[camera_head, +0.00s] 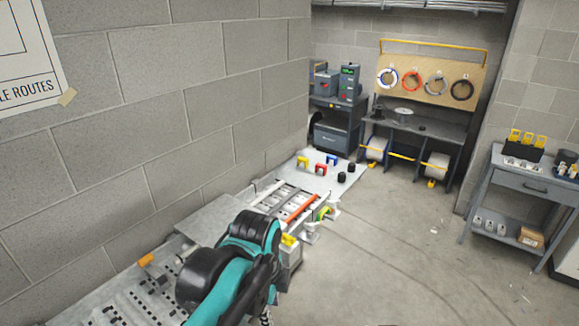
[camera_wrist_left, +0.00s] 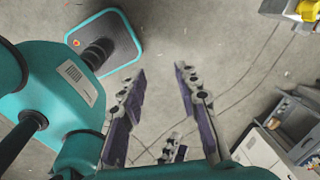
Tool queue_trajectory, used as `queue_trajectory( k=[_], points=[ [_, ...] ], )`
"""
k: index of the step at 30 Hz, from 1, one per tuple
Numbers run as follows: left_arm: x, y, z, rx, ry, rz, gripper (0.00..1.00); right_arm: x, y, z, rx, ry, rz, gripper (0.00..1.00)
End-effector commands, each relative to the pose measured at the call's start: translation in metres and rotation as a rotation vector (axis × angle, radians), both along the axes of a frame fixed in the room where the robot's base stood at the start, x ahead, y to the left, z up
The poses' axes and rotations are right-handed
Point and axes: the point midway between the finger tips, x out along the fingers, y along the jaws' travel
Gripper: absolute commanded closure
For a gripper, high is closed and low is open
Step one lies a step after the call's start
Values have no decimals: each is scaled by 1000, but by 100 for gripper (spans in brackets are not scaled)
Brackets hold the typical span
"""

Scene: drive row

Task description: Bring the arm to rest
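My teal and black arm (camera_head: 235,265) rises at the lower middle of the head view, in front of the workbench; its gripper is not clearly seen there. In the left wrist view my left gripper (camera_wrist_left: 160,70) has its two grey, purple-padded fingers apart, with only bare concrete floor between them. It holds nothing. A smaller grey and purple part shows low between the fingers; I cannot tell what it belongs to. I cannot make out my right gripper in either view.
A long bench (camera_head: 205,220) with fixtures runs along the block wall at left. A spool bench (camera_head: 425,130) stands at the back, a grey side table (camera_head: 525,185) at right.

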Motion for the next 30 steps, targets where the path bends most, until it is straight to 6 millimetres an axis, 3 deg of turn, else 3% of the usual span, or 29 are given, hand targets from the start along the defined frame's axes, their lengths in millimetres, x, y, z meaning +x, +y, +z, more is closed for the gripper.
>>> queue_trajectory(
  k=[1,8,15,18,23,30],
  points=[
    [-3,8,-17,-13,-16,69,68,0,0,-15,0,0,0,60],
    [-13,48,-82,-121,-116,520,68,-1,0,-67,0,0,0,60],
    [-34,106,-190,-379,-261,1238,68,-1,0,-146,0,0,0,60],
    [-41,122,-220,-485,-299,1457,68,-1,0,-166,0,0,0,60],
    [-46,135,-242,-590,-325,1645,68,-1,0,-180,0,0,0,60],
    [-47,136,-243,-606,-329,1672,68,-1,0,-180,0,0,0,60]
  ],
)
